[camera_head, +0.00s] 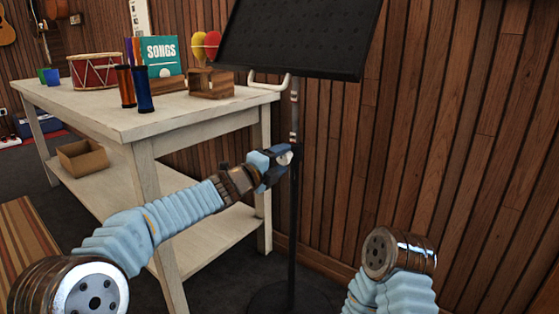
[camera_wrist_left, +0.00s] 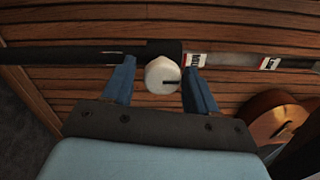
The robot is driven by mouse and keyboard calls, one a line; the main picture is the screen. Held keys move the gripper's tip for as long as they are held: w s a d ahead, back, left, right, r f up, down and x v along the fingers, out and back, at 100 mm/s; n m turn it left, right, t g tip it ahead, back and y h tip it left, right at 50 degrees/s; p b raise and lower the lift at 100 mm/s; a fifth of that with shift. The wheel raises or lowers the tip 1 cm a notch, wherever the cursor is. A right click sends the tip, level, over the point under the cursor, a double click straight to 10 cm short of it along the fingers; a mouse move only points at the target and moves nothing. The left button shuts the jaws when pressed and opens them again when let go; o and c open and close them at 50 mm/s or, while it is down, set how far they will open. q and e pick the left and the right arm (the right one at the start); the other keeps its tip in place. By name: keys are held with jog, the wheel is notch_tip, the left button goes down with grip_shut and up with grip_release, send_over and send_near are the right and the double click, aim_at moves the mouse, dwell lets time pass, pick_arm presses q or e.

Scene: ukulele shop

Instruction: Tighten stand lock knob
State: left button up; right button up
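The black music stand has a tilted desk (camera_head: 300,38) and a thin dark pole (camera_head: 293,210). In the left wrist view the pole (camera_wrist_left: 70,57) runs across the picture, with a dark collar in the middle. A pale round lock knob (camera_wrist_left: 162,74) with a dark slot sits at this collar. My left gripper (camera_head: 283,157) is at the pole. In the left wrist view its blue fingers (camera_wrist_left: 160,82) stand open on both sides of the knob, with small gaps visible. The knob is small and partly hidden in the head view. My right gripper is out of view.
A white table (camera_head: 190,115) stands left of the stand, holding a drum (camera_head: 95,71), a songbook (camera_head: 162,55), tubes and a wooden box (camera_head: 211,83). A plank wall is close behind. The stand's round base (camera_head: 290,298) is on the floor.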

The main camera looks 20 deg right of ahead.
pick_arm(q)
jog(key=shift+o, duration=0.5)
jog(key=shift+a, duration=0.1)
jog(key=shift+s+a, duration=0.2)
jog(key=b+v, duration=0.2)
jog(key=v, duration=1.1)
